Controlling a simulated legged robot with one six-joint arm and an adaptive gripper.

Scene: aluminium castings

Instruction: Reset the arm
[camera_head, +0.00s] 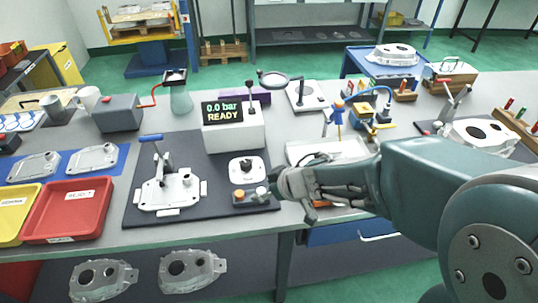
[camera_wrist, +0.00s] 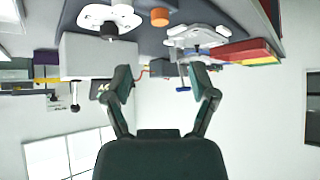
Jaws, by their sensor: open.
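My gripper (camera_head: 283,187) is at the end of my arm, which reaches in from the right above the workbench (camera_head: 95,243). It points left, close to the orange button box (camera_head: 255,197) on the dark mat. In the wrist view my gripper (camera_wrist: 160,78) shows two spread fingers with nothing between them. The wrist view is turned upside down, with the bench at the top. I cannot tell whether a fingertip touches the button box.
A fixture with a casting and blue-handled clamp (camera_head: 166,190) stands left of my gripper. The display box (camera_head: 233,128) reads "0.0 bar READY". A red tray (camera_head: 68,208) and yellow tray (camera_head: 14,212) lie at the left. Tools and another casting (camera_head: 477,135) stand behind my arm.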

